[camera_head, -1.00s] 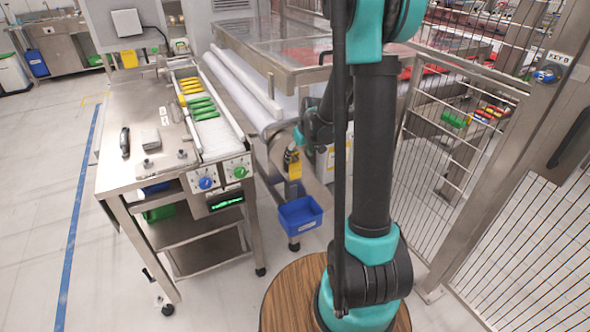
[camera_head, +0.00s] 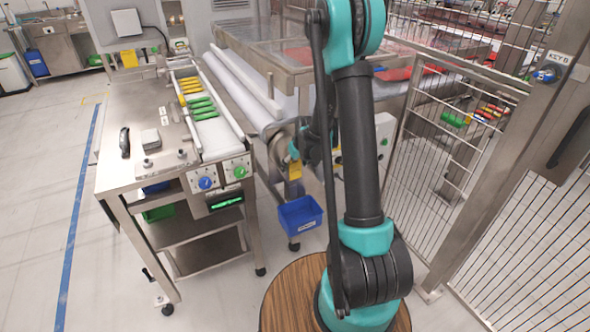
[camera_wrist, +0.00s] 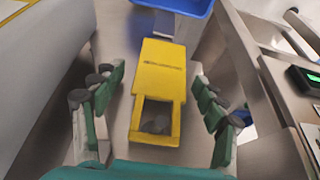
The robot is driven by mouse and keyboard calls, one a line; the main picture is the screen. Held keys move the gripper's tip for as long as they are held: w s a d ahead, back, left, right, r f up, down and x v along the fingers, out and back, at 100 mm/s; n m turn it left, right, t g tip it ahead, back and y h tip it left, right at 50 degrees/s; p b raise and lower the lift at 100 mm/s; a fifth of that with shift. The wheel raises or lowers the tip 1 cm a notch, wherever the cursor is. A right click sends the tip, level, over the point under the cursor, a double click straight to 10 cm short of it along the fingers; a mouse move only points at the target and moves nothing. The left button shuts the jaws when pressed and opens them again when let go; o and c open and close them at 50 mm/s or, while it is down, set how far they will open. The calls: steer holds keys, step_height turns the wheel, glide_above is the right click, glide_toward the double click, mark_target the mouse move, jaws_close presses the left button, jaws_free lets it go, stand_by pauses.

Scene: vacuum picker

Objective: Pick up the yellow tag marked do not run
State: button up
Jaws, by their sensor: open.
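The yellow tag (camera_wrist: 161,82) lies between the open fingers of my gripper (camera_wrist: 158,112) in the wrist view, against a grey metal surface. It has a square window near its lower end and a thin dark line across its body; any wording is too small to read. The fingers stand apart on both sides of it, and I see no contact. In the head view the tag (camera_head: 295,171) hangs above the blue bin, and my gripper (camera_head: 297,154) is beside it, partly hidden by my arm.
A blue bin (camera_head: 300,214) sits just below the tag; its edge also shows in the wrist view (camera_wrist: 178,5). A steel workstation (camera_head: 130,177) with dials stands at left. A white roll (camera_head: 240,85) is behind the tag. A wire fence (camera_head: 450,170) stands at right.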

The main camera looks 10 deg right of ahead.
steer(key=shift+c, duration=0.4)
steer(key=c, duration=1)
steer(key=shift+r, duration=0.15)
